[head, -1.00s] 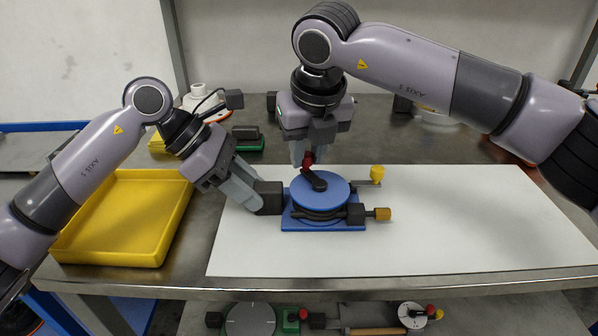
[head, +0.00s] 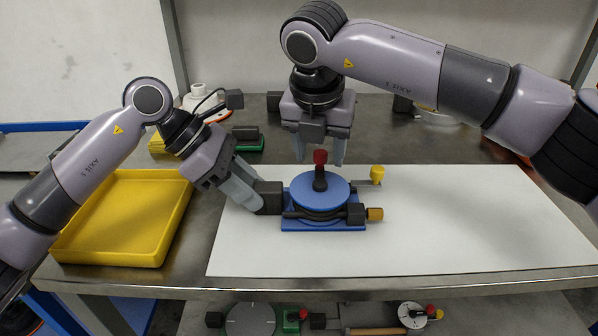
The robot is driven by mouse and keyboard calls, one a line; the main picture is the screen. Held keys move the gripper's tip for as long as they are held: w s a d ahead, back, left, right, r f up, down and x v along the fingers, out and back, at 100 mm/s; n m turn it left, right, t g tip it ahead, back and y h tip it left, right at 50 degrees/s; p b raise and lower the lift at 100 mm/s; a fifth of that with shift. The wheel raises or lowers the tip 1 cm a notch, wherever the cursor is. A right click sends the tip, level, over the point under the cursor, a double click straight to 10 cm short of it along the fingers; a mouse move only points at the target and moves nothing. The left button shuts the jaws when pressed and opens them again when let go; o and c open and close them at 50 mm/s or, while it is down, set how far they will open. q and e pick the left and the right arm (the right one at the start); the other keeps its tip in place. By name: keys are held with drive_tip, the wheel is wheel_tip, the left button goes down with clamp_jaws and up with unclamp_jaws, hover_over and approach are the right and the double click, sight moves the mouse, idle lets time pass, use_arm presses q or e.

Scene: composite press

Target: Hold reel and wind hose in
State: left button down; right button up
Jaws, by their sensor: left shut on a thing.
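The blue reel (head: 313,189) sits on a blue base plate (head: 300,225) on the white mat. A black hose (head: 318,214) is wound around it below the disc. An orange-brown end piece (head: 375,214) sticks out right of a black block (head: 355,214). A crank with a red knob (head: 320,157) stands on the disc, its black arm pointing away from me. My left gripper (head: 256,199) is shut on the black block (head: 268,197) at the base's left side. My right gripper (head: 320,160) points down at the knob, fingers apart on either side of it; contact is not visible.
A yellow knob on a bracket (head: 377,174) stands right behind the reel. An empty yellow tray (head: 110,257) lies at the left. The mat's right part (head: 480,220) is clear. Several tools lie on the shelf below.

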sight(314, 187)
drive_tip(key=v, duration=1.2)
use_arm(q)
drive_tip(key=c, duration=0.7)
unclamp_jaws()
drive_tip(key=shift+a+r, duration=0.1)
